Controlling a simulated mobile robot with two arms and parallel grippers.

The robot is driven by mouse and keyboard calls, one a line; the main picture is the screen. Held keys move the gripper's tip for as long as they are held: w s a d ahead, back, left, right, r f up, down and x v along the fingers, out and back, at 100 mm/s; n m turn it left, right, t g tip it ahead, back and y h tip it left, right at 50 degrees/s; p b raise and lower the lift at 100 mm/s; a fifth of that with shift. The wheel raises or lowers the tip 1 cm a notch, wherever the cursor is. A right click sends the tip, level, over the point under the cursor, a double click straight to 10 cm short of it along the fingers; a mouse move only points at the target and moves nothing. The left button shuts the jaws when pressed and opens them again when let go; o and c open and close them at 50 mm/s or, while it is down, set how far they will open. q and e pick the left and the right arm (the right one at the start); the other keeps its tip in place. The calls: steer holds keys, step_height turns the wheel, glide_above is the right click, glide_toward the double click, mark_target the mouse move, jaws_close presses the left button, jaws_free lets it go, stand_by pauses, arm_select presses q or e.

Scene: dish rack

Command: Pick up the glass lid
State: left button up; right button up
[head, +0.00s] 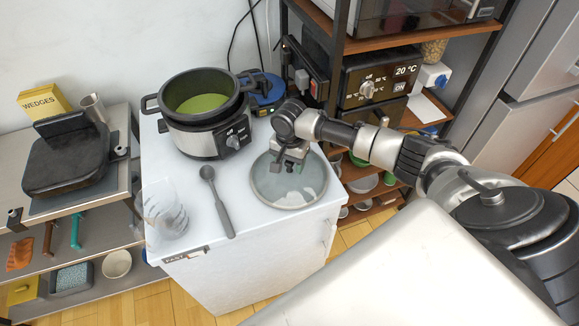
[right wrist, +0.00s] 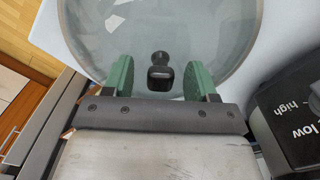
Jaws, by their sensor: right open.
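The glass lid (head: 276,190) lies flat on the white counter, right of the ladle and in front of the cooker. It is round and see-through with a grey rim. In the right wrist view the lid (right wrist: 215,35) fills the upper part, and its black knob (right wrist: 160,72) stands between my fingers. My right gripper (head: 289,163) is over the lid. In the right wrist view my right gripper (right wrist: 160,80) is open, with a green finger on each side of the knob and a gap to both. In the head view the gripper hides the knob. My left gripper is not in view.
A slow cooker (head: 207,140) with green contents stands behind the lid. A grey ladle (head: 217,202) and a clear glass jug (head: 165,213) are to the left. A shelf rack (head: 345,85) with appliances stands at the right. The counter front (head: 235,275) drops to a wooden floor.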

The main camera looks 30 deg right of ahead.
steer(key=shift+c, duration=0.3)
jaws_close()
steer(key=shift+r, duration=0.15)
